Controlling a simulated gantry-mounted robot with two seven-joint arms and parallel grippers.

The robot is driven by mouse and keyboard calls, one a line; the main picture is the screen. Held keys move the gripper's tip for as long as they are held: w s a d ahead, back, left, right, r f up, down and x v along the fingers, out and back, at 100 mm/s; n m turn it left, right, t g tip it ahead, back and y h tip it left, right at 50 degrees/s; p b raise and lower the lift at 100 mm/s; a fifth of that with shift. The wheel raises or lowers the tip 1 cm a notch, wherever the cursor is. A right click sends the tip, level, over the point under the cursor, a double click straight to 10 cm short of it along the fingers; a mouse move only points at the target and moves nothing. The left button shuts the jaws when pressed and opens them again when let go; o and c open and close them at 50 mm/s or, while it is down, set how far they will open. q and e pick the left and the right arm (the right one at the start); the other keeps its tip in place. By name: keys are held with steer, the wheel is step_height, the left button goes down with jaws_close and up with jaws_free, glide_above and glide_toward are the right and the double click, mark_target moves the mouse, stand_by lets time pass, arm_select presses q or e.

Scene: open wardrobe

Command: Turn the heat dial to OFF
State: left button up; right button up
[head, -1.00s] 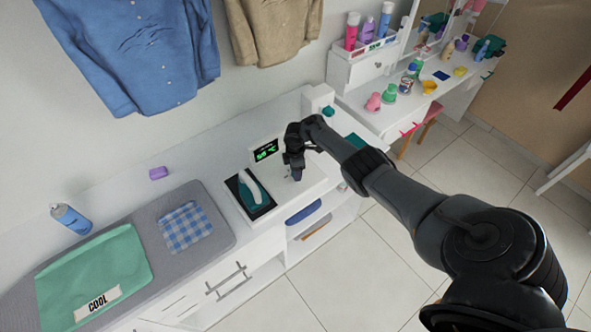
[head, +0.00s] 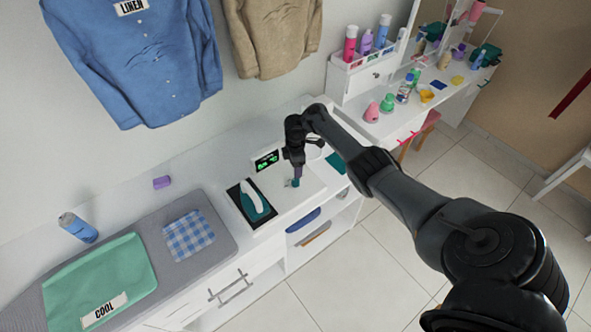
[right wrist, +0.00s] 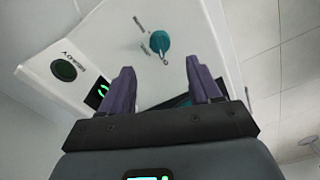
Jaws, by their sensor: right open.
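The teal round heat dial (right wrist: 160,44) sits on a white panel, with small dark lettering beside it that I cannot read. Its teal edge also shows in the head view (head: 295,183), just under my right gripper (head: 297,174). In the right wrist view my right gripper (right wrist: 161,76) is open, its two purple fingers apart with nothing between them. The dial lies beyond the fingertips, between their lines; I see no contact. A small lit green display (head: 267,161) stands behind the dial. My left gripper is out of view.
An iron (head: 256,202) rests on a dark pad left of the dial. A grey ironing mat with a green cloth (head: 98,278) lies further left. A vanity with bottles stands at the right.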

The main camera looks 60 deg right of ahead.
steer(key=shift+r, duration=0.9)
steer(key=shift+f, duration=0.15)
